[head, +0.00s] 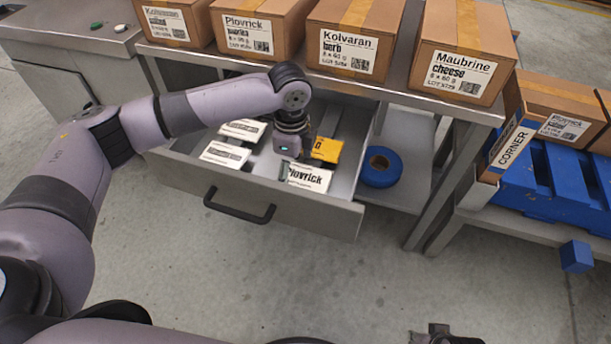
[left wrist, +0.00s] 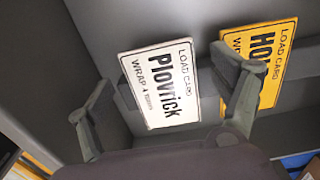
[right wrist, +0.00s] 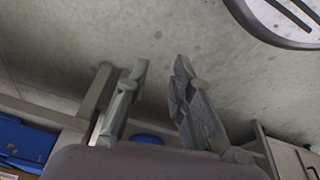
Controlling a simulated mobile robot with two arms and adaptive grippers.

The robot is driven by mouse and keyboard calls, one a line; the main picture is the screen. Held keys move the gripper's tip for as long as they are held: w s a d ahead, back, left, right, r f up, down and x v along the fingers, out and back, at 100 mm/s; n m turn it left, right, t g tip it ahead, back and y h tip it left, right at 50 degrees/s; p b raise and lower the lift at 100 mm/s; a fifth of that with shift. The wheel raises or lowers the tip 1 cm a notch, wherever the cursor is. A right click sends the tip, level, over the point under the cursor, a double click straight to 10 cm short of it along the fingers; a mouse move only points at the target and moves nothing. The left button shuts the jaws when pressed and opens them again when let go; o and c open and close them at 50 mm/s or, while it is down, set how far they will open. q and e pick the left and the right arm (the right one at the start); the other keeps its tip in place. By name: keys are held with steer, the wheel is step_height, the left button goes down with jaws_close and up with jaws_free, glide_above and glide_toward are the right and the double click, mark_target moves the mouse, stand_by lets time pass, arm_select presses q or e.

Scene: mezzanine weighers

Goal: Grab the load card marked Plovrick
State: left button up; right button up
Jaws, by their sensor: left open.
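The white load card marked Plovrick (head: 306,178) lies in the open drawer (head: 330,212), near its front right. It also shows in the left wrist view (left wrist: 160,85), between the two fingers and beyond their tips. My left gripper (head: 294,168) is open above the card and holds nothing. It hides part of the card in the head view. A yellow load card (head: 326,149) lies just behind, its name partly hidden by the right finger in the left wrist view (left wrist: 268,65). My right gripper (right wrist: 160,68) is open and empty, away from the drawer over the floor.
More white cards (head: 226,153) lie in the drawer's left part. Labelled cartons (head: 349,40) stand on the bench above the drawer. A blue tape roll (head: 381,167) sits on the shelf right of it. A blue pallet (head: 555,182) stands at the right.

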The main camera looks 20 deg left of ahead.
steer(key=shift+f, duration=0.4)
steer(key=shift+f, duration=0.2)
steer(key=shift+f, duration=0.25)
stand_by(0.3)
arm_select(q)
steer(key=c, duration=1)
arm_select(e)
steer(key=shift+w+r, duration=0.15)
steer(key=shift+r, duration=0.05)
steer(key=shift+s+f, duration=0.1)
steer(key=shift+s, duration=0.15)
